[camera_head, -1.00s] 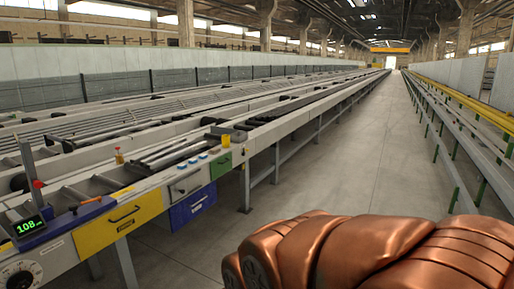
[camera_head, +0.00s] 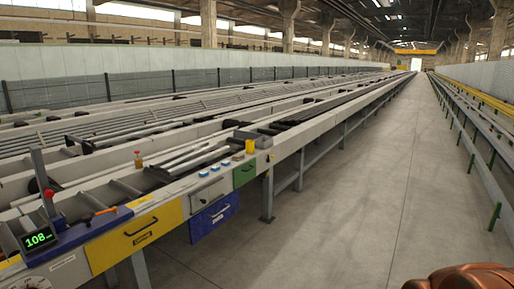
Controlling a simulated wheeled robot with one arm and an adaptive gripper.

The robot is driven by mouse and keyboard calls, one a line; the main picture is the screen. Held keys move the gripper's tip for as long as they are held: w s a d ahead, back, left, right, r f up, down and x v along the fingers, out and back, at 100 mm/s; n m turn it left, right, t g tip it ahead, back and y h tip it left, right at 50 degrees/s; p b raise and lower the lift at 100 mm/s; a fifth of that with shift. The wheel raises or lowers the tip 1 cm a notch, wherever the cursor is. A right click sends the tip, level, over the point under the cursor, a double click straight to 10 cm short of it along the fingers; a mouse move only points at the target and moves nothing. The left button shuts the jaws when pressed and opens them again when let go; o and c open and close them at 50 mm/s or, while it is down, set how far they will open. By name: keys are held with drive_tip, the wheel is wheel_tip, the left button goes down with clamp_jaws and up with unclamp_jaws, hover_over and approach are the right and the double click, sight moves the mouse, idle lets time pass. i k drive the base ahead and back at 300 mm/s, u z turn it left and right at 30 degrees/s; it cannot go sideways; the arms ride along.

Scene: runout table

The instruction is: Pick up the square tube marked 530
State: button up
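The long runout table (camera_head: 275,157) runs from the lower left to the far end of the hall. Several long grey tubes or bars (camera_head: 195,157) lie in its near bay, and more bars lie along the lines behind. They are too small for me to read any mark, so I cannot tell which is marked 530. A copper-coloured part of my own arm shows at the bottom right corner, apart from the table. My gripper is not in view.
A digital display (camera_head: 38,239), an orange-handled tool (camera_head: 105,211), a small bottle (camera_head: 138,160) and a yellow cup (camera_head: 250,147) are on the near table. Another rack stands right.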

sight(153, 166)
drive_tip(key=z, duration=0.7)
drive_tip(key=i, duration=2.85)
drive_tip(key=u, duration=1.55)
drive_tip(key=i, duration=0.6)
drive_tip(key=u, duration=0.6)
